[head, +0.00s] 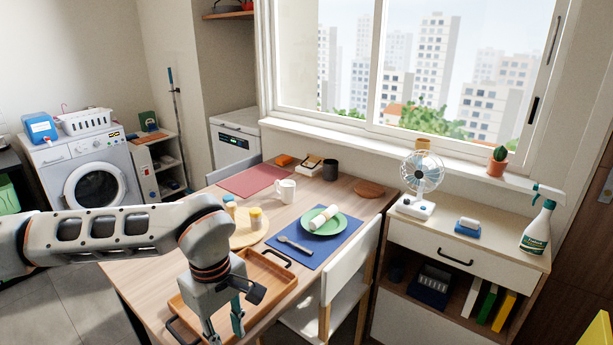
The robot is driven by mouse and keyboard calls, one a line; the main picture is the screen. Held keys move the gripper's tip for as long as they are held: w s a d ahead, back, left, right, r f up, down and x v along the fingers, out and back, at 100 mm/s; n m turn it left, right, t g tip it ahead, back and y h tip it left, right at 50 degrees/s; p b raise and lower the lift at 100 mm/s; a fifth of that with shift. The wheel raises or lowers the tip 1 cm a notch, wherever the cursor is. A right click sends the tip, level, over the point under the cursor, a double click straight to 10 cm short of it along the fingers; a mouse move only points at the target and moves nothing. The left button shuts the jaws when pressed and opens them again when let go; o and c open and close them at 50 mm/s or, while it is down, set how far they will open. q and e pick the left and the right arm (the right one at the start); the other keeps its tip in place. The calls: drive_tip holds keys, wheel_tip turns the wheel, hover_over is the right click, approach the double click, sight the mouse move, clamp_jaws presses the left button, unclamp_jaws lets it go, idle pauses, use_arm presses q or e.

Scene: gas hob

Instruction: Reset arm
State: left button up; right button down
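My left arm comes in from the left, across the front of the wooden table (150,268). Its gripper (225,328) points down over the wooden tray (275,270), near the tray's left part. The two fingers stand apart with nothing seen between them. The bottom of the picture cuts close to the fingertips, so their height above the tray is unclear. My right gripper is not in view.
A round board with jars (255,218), a white mug (286,190), and a blue mat (310,258) with a fork and green plate (340,224) are on the table. A white chair (345,270) stands at its right. A cabinet (470,242) holds a fan (421,175) and spray bottle (537,228).

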use_arm(q)
drive_tip(key=s+d+n+g+h, duration=0.1)
drive_tip(key=s+d+g+h, duration=0.25)
drive_tip(key=s+d, duration=0.45)
drive_tip(key=s+d+n+g+h, duration=0.15)
drive_tip(key=s+d+h, duration=0.35)
drive_tip(key=d, duration=0.6)
drive_tip(key=s+d+r+n+g+h, duration=0.2)
drive_tip(key=s+d+r+n+h, duration=0.1)
drive_tip(key=d+r+n+h, duration=0.3)
drive_tip(key=w+a+r+n+t+h, duration=0.2)
drive_tip(key=w+r+n+t+h, duration=0.45)
drive_tip(key=w+n+t, duration=0.85)
drive_tip(key=w+a+f+n+t+y, duration=0.2)
drive_tip(key=a+f+n+t+y, duration=0.65)
drive_tip(key=n, duration=0.95)
drive_tip(key=s+a+f+n+g+y, duration=0.1)
drive_tip(key=a+f+n+y, duration=0.2)
drive_tip(key=a+f+n, duration=0.45)
drive_tip(key=s+a+f+n+g+y, duration=0.1)
drive_tip(key=a+f+n+y, duration=0.2)
drive_tip(key=f, duration=0.7)
drive_tip(key=s+a+f+n+g+y, duration=0.4)
drive_tip(key=s+a+f+n, duration=0.1)
drive_tip(key=s+a+f, duration=0.4)
wheel_tip(320, 180, down, 5)
drive_tip(key=shift+s+r, duration=0.2)
drive_tip(key=shift+s, duration=1)
